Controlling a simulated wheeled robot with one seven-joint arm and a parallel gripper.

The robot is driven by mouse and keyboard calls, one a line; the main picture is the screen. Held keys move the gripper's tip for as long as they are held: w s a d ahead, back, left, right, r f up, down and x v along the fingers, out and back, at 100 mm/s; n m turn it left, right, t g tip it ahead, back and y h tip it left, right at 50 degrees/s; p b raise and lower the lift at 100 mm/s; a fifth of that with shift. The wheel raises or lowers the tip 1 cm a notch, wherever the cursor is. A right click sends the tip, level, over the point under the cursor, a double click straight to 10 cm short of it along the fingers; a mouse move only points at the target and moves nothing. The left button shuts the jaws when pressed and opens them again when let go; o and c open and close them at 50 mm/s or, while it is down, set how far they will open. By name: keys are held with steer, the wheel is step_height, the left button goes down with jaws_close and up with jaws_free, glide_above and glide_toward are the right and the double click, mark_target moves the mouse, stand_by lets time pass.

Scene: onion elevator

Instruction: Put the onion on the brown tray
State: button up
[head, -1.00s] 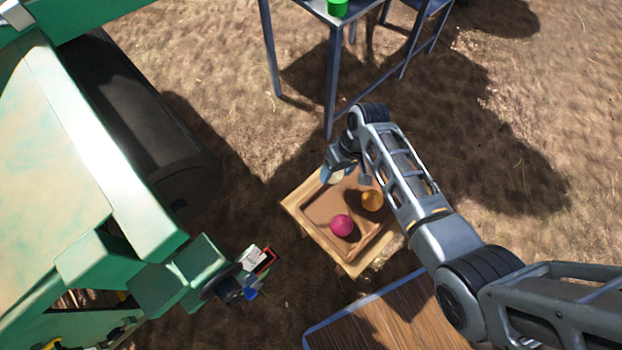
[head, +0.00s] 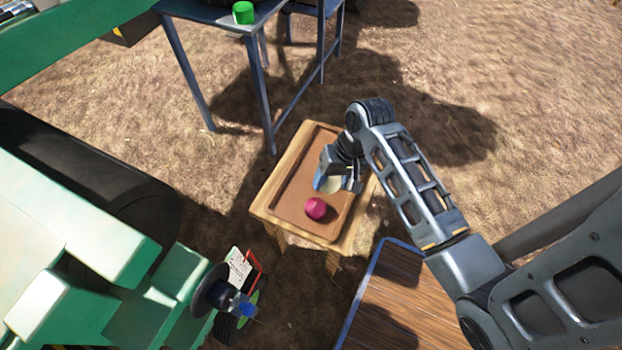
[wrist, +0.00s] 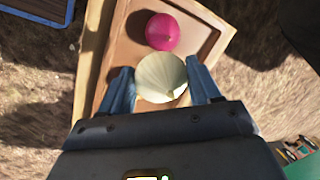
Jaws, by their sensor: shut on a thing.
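A pale, cream-coloured onion (wrist: 161,78) sits between the blue fingers of my gripper (wrist: 161,92) in the wrist view. In the head view my gripper (head: 338,184) is shut on it over the right part of the brown tray (head: 290,196), and the onion (head: 331,185) is partly hidden by the fingers. I cannot tell whether the onion touches the tray floor. A pink-red round vegetable (head: 316,208) lies on the tray just beside the gripper. It also shows beyond the held onion in the wrist view (wrist: 162,31).
The tray tops a small wooden stand (head: 265,208). A blue metal table (head: 205,10) with a green cylinder (head: 243,13) stands behind. A wood-topped table (head: 385,310) is in front right. Green machinery (head: 90,230) fills the left. The tray's left part is clear.

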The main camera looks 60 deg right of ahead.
steer(key=w+f, duration=0.2)
steer(key=w, duration=0.1)
steer(key=w+d+f+b, duration=0.1)
steer(key=w+f, duration=0.1)
steer(key=w, duration=0.1)
steer(key=w+d+f+b, duration=0.1)
steer(key=w+f, duration=0.1)
steer(key=w, duration=0.1)
steer(key=shift+w, duration=0.25)
steer(key=shift+f+b, duration=0.7)
steer(key=shift+f, duration=1.2)
steer(key=shift+f, duration=0.15)
steer(key=o, duration=1.1)
